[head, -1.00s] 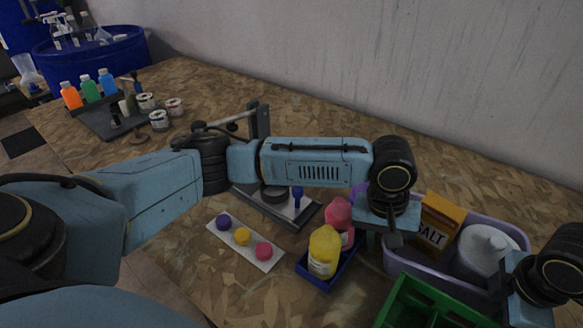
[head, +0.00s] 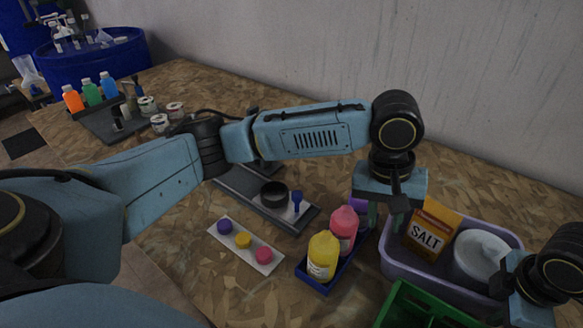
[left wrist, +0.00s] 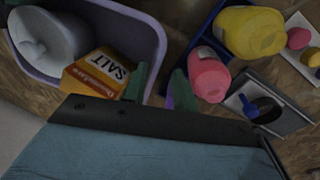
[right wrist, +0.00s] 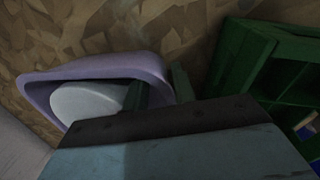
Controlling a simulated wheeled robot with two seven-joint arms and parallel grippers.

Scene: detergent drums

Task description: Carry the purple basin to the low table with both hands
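The purple basin (head: 400,262) stands on the wood-chip worktop at the lower right, holding a yellow salt box (head: 428,232) and a white container (head: 481,255). My left gripper (head: 385,217) is open above the basin's left end. In the left wrist view its fingers (left wrist: 159,87) are apart near the basin's rim (left wrist: 155,40). My right gripper (head: 503,287) is at the basin's right end, partly cut off. In the right wrist view its fingers (right wrist: 160,90) are apart, with the rim (right wrist: 110,62) between them; contact is unclear. I cannot identify the low table.
A blue tray with yellow (head: 322,257) and pink (head: 343,230) bottles stands close left of the basin. A green crate (head: 420,308) is in front. A white strip with coloured balls (head: 243,243) and a grey stand (head: 240,185) lie left. A wall rises behind.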

